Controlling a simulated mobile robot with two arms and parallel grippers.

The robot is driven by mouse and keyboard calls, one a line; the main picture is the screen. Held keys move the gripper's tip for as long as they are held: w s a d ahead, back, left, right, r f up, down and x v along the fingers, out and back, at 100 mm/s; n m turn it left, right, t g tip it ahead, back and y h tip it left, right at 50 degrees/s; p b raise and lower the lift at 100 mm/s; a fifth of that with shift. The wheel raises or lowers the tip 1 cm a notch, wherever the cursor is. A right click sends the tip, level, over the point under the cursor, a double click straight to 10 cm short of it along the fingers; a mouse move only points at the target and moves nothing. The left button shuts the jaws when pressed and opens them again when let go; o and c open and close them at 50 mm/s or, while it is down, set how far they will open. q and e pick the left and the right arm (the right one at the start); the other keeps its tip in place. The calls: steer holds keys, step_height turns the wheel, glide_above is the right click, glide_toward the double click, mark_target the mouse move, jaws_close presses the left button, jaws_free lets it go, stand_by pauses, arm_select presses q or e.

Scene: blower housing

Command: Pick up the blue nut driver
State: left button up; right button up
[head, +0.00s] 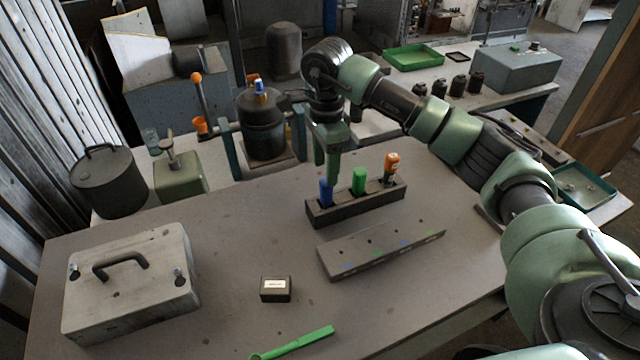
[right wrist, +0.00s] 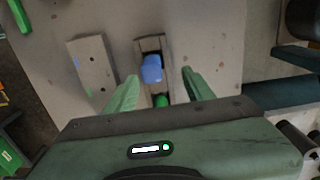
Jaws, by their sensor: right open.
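The blue nut driver (head: 326,192) stands upright in the left slot of a dark holder (head: 350,207) on the table. In the right wrist view its blue handle (right wrist: 152,69) shows between and beyond the fingertips. My right gripper (head: 327,172) is open just above the blue handle, with its fingers pointing down; it also shows in the right wrist view (right wrist: 160,82). The green driver (head: 359,180) stands in the middle slot and the orange driver (head: 391,167) in the right slot. My left gripper is not in view.
A grey block with coloured marks (head: 380,250) lies in front of the holder. A small black box (head: 275,289), a green tool (head: 295,343) and a grey case with a handle (head: 130,280) are on the table. A black motor-like cylinder (head: 262,130) stands behind.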

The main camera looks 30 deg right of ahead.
mark_target(326, 192)
steer(key=f+p, duration=0.1)
steer(key=f, duration=0.2)
steer(key=s+f+p, duration=0.1)
steer(key=f+p, duration=0.1)
steer(key=f, duration=0.1)
steer(key=shift+s+a+f, duration=0.1)
steer(key=shift+a+f, duration=0.05)
steer(key=shift+a, duration=0.05)
steer(key=shift+f, duration=0.5)
jaws_close()
